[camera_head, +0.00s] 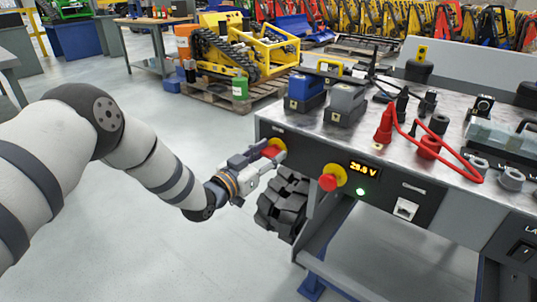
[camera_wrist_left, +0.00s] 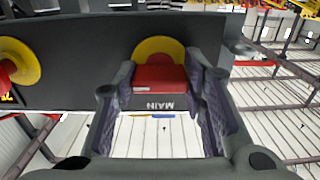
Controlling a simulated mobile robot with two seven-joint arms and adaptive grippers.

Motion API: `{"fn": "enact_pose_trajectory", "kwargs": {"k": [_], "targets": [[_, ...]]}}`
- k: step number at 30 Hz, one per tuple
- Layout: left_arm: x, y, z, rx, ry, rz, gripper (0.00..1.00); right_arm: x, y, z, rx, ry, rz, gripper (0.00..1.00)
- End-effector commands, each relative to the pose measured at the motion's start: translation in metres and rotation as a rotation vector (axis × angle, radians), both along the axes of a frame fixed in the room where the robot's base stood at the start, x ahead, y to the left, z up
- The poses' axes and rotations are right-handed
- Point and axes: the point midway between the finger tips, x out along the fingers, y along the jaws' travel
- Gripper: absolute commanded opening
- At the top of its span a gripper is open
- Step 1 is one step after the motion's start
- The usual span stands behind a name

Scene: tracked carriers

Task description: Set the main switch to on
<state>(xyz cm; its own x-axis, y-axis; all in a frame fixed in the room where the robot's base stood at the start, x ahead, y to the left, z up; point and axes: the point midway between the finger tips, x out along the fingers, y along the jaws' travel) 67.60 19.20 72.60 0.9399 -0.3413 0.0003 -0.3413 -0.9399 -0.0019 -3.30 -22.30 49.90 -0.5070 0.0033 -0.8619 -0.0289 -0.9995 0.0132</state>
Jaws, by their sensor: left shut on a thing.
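The main switch (camera_head: 273,150) is a red knob on a yellow round plate, at the left end of the bench's dark front panel. My left gripper (camera_head: 262,161) is at this knob, its fingers on either side. The left gripper is shut on the knob. The knob's sides are hidden by the fingers. My right gripper is not in view.
A red button on yellow (camera_head: 329,182) is right of the switch, beside a lit voltage display (camera_head: 363,170) and a green light (camera_head: 361,191). Batteries (camera_head: 306,91) and red cables lie on the bench top. A dark track piece (camera_head: 283,205) hangs just below the gripper.

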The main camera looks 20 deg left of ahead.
Motion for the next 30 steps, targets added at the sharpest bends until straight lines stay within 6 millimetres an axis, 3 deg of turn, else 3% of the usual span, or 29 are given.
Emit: {"fn": "enact_pose_trajectory", "kwargs": {"k": [4,5,7,17,20,30], "targets": [[0.000,0.000,0.000,-0.001,-0.001,0.000,0.10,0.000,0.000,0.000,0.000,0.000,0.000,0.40],[0.000,0.000,0.000,-0.001,-0.001,0.000,0.43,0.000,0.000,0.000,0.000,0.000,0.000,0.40],[0.000,0.000,0.000,-0.001,-0.001,0.000,0.58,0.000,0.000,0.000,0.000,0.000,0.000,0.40],[-0.003,0.001,0.000,-0.002,0.002,0.000,0.58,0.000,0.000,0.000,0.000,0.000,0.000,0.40],[-0.019,0.007,-0.001,-0.002,0.004,0.001,0.58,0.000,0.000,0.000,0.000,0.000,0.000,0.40],[-0.098,0.036,0.000,-0.002,0.003,0.002,0.58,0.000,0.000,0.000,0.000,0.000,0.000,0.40]]}}
